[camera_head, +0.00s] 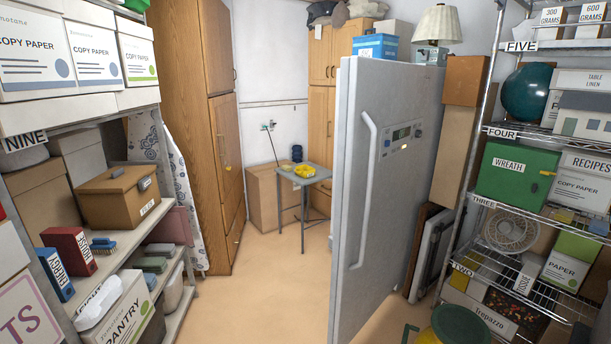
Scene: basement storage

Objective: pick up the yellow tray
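A small yellow tray (304,171) lies on a small grey table (289,178) at the far end of the aisle, in the middle of the head view. It is small and far off, so its contents are hard to make out. A dark blue bottle-like object (297,153) stands behind it on the same table. Neither of my grippers is in view.
A large white freezer or fridge (350,200) juts into the aisle right of the table. Shelves of boxes (130,250) line the left, and wire shelving (500,265) lines the right. A wooden cabinet (190,120) stands back left. The tan floor (265,280) before the table is clear.

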